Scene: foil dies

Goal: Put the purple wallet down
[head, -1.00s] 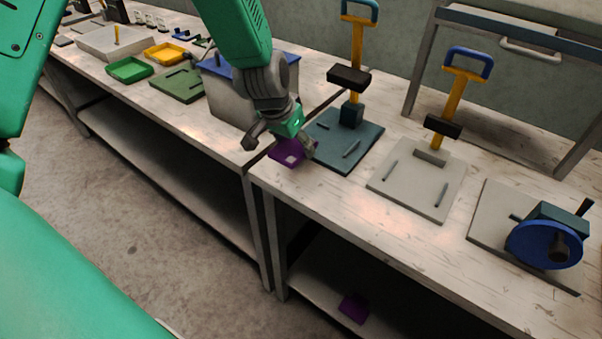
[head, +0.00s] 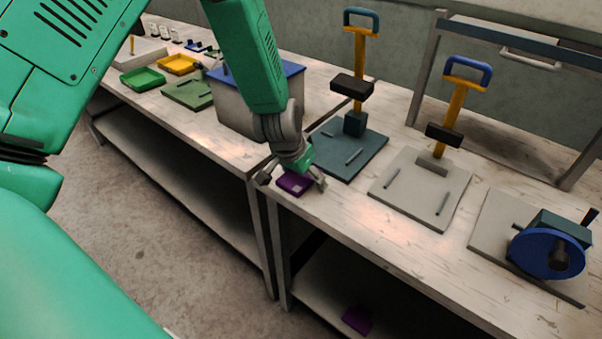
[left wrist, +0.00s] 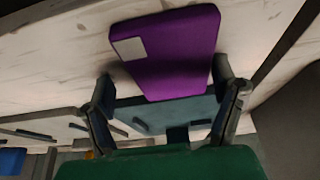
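The purple wallet (head: 294,184), flat with a pale square patch, is at the near left corner of the right-hand worktable (head: 345,215), close to the front edge. My left gripper (head: 292,181) is over it with its fingers spread to either side. In the left wrist view the wallet (left wrist: 175,55) lies beyond the spread fingers (left wrist: 165,85). A gap shows at the left finger; the right fingertip is close to the wallet's edge. The wallet seems to lie on the tabletop, but its underside is hidden. My right gripper is not in view.
A teal plate with an upright press (head: 345,150) stands just behind the wallet. A grey plate with a second press (head: 420,190) and a blue wheel device (head: 545,250) are further right. Another purple piece (head: 357,320) lies on the lower shelf. A blue-lidded box (head: 240,110) stands left.

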